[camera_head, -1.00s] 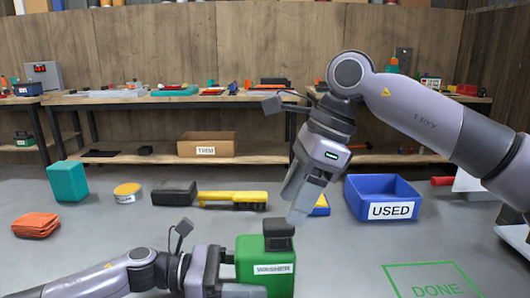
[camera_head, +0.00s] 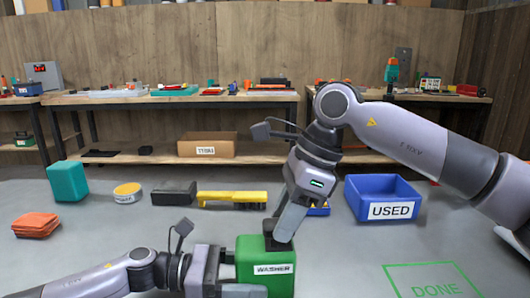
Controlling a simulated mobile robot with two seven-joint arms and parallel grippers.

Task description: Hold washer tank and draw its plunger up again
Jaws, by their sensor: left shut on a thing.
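The green washer tank (camera_head: 262,276) with its WASHER label stands upright at the bottom centre. My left gripper (camera_head: 232,272) is at the tank's left side and shut on it. The dark plunger handle (camera_head: 270,228) is on top of the tank, partly hidden by my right gripper. My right gripper (camera_head: 285,228) reaches down from the upper right, its fingers tilted, with the tips right at the handle. The fingers overlap in this view, so I cannot see whether they are open or shut on the handle.
A blue USED bin (camera_head: 383,202) stands to the right, and a green DONE outline (camera_head: 432,279) is marked at the lower right. Behind the tank lie a yellow tool (camera_head: 232,198) and a black block (camera_head: 174,193). A teal block (camera_head: 68,182), round tin (camera_head: 127,193) and orange cloths (camera_head: 36,225) are at left.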

